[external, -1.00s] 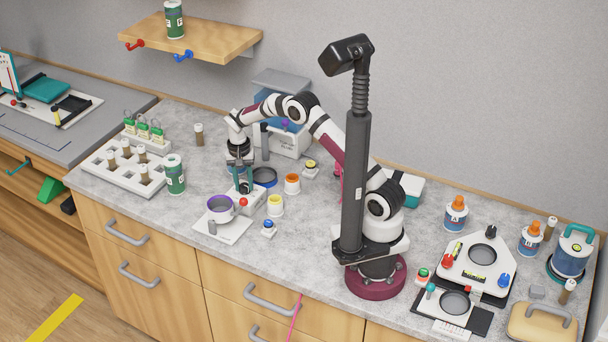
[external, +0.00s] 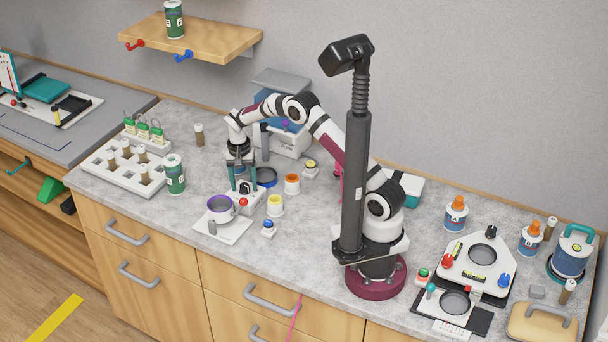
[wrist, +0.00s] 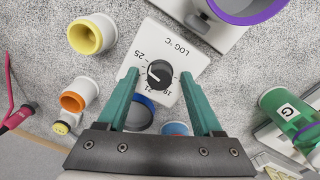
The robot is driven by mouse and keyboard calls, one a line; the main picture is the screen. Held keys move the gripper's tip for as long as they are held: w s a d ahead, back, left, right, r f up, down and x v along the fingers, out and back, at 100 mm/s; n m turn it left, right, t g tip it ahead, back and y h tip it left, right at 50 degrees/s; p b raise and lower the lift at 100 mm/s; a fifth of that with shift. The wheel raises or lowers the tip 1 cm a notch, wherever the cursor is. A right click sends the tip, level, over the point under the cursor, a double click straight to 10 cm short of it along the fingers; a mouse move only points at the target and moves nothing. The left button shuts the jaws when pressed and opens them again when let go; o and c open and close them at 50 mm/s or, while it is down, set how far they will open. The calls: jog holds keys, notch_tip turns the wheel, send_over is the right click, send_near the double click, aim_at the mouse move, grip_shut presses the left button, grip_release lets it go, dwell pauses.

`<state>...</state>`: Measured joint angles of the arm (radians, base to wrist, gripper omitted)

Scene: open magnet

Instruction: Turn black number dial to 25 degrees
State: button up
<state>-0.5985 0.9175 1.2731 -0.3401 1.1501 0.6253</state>
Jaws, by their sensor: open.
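The black number dial (wrist: 160,75) sits on a white box labelled "LOG °C", with "25" and lower numbers around it. A white mark on the dial faces left in the wrist view, seemingly between 21 and 25; the exact reading is too small to tell. My gripper (wrist: 158,72) is open, with its teal fingers on either side of the dial and visible gaps to it. In the external view, my gripper (external: 243,186) points down over the white box (external: 256,200), beside the purple-rimmed pot.
A purple-rimmed pot (external: 221,208) on a white plate stands close to the box. Yellow (external: 275,206) and orange (external: 292,184) cups stand to its right. A green-labelled bottle (external: 175,175) and a tube rack (external: 125,170) are at left.

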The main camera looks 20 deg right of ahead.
aim_at(242, 185)
notch_tip(242, 185, up, 16)
jog(key=shift+a, duration=0.25)
jog(key=shift+w+f, duration=0.1)
jog(key=s+d+r, duration=0.3)
jog(key=d, duration=0.3)
jog(key=s+d+r, duration=0.2)
jog(key=d+r, duration=0.1)
jog(key=d, duration=0.3)
jog(key=s+d+f, duration=0.1)
jog(key=s+d, duration=0.3)
jog(key=s, duration=0.4)
jog(key=s+d+f+m+y, duration=0.1)
jog(key=s+d+f, duration=0.1)
jog(key=s+d, duration=0.2)
jog(key=s+d+f+y, duration=0.1)
jog(key=s+d, duration=0.3)
jog(key=s, duration=0.7)
jog(key=shift+s+d+f+m, duration=0.3)
jog(key=shift+f+m, duration=0.1)
jog(key=shift+f, duration=0.35)
